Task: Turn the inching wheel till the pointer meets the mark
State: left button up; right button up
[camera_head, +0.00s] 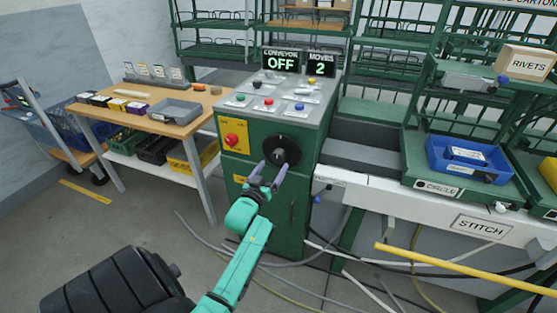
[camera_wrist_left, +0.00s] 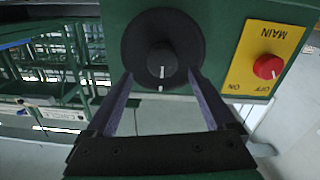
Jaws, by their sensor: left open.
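A black round dial (camera_head: 285,149) with a raised centre knob sits on the front of the green control cabinet (camera_head: 296,205); I take it as the inching wheel. In the left wrist view the dial (camera_wrist_left: 188,32) fills the top middle. Its knob (camera_wrist_left: 160,58) carries a short white line, and a white tick on the disc lies just below, nearly in line with it. My left gripper (camera_head: 273,170) is open in front of the dial. In the left wrist view its fingers (camera_wrist_left: 160,75) stand either side of the knob, apart from it. My right gripper is out of view.
A red main switch on a yellow plate (camera_head: 234,150) is left of the dial. Displays above read CONVEYOR OFF (camera_head: 281,61) and MOVES 2 (camera_head: 321,64). A wooden table (camera_head: 157,122) stands left, a white-fronted bench (camera_head: 395,203) right. Cables and a yellow bar lie low at right.

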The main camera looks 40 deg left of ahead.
aim_at(277, 159)
pick_arm(q)
jog(key=x, duration=0.5)
jog(key=shift+a+f, duration=0.2)
jog(key=shift+a, duration=0.2)
jog(key=shift+w+r, duration=0.1)
jog(key=shift+w, duration=0.1)
jog(key=shift+d, duration=0.1)
grip_shut()
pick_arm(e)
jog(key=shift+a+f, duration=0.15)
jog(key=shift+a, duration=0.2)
pick_arm(q)
jog(key=shift+m, duration=0.3)
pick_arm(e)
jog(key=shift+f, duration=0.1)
